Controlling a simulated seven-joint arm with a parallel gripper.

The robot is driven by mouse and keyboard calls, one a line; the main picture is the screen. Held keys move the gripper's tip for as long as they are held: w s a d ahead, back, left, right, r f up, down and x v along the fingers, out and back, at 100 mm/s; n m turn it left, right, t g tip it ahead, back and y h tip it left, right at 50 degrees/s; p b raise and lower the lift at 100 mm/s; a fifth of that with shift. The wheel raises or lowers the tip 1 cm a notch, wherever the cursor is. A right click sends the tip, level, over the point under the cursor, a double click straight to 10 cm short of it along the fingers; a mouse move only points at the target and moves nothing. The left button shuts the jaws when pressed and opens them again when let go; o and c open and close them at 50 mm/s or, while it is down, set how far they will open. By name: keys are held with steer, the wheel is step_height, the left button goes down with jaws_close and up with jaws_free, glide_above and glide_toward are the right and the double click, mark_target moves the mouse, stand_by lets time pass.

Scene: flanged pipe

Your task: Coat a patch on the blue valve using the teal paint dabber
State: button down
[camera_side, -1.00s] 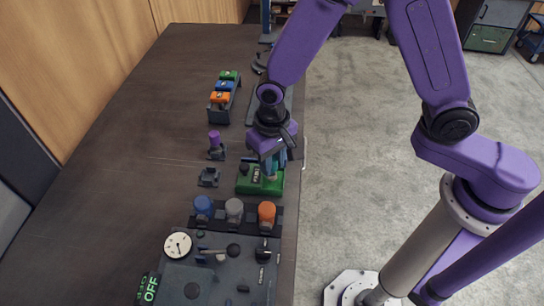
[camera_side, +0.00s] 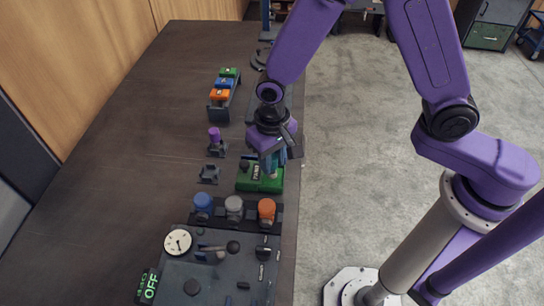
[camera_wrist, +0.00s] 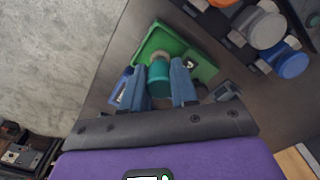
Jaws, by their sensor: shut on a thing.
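My gripper (camera_wrist: 158,88) is shut on the teal paint dabber (camera_wrist: 159,80), which sits between the two blue-grey fingers. The dabber's pale tip (camera_wrist: 159,58) is over the green paint tray (camera_wrist: 150,40). I cannot tell whether the tip touches the tray. In the side view my gripper (camera_side: 272,160) is above the green tray (camera_side: 247,183), and the dabber is partly hidden by the fingers. A blue round-topped piece, which looks like the blue valve (camera_side: 203,202), stands in a row to the near left of the tray. It also shows in the wrist view (camera_wrist: 291,64), at the right.
Grey (camera_side: 234,208) and orange (camera_side: 267,209) round pieces stand beside the blue one. A purple dabber (camera_side: 214,135) sits in a holder, with an empty holder (camera_side: 208,174) nearby. A rack (camera_side: 219,106) holds coloured blocks. A dial panel (camera_side: 215,275) lies in front. The table's left side is clear.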

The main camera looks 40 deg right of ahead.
steer(key=shift+f, duration=0.45)
stand_by(1.1)
steer(key=shift+r, duration=3.6)
